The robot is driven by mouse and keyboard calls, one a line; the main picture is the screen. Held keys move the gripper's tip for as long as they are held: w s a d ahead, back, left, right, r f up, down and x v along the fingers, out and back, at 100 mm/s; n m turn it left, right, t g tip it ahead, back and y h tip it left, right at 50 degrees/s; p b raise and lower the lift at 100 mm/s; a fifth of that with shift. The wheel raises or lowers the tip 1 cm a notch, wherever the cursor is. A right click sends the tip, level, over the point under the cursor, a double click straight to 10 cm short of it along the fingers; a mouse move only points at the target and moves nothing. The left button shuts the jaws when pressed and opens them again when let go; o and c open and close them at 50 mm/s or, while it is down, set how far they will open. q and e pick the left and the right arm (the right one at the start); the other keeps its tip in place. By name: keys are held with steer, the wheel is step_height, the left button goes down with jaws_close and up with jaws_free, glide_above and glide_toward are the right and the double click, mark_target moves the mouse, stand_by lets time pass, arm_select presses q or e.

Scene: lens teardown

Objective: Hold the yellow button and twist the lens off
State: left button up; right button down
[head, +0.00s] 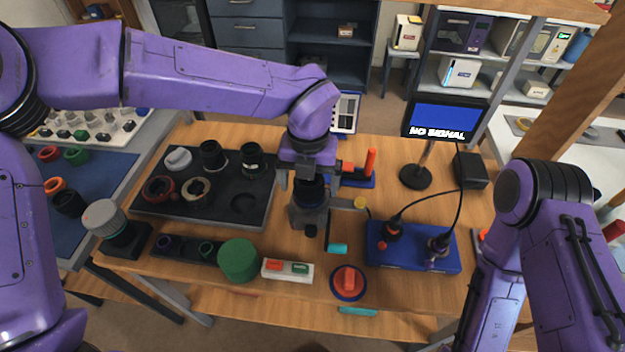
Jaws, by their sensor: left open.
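A small yellow button (360,202) sits at the right end of a short grey bar near the middle of the table. The bar joins a grey block (310,218) under my left gripper. A dark round lens (311,191) stands on the block, its top hidden by my gripper. My left gripper (309,180) points down, open, with its fingers on either side of the lens; I cannot tell whether they touch it. My right arm comes in at the right, but its fingers are not visible.
A black tray (262,212) with lens parts lies to the left. A blue box (412,262) with cabled plugs, a monitor (440,120) and a red knob (348,282) stand to the right and front. A green cylinder (238,260) and a white switch box (287,271) line the front edge.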

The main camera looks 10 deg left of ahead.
arm_select(q)
steer(key=shift+f, duration=0.2)
steer(key=c, duration=1.3)
stand_by(1.0)
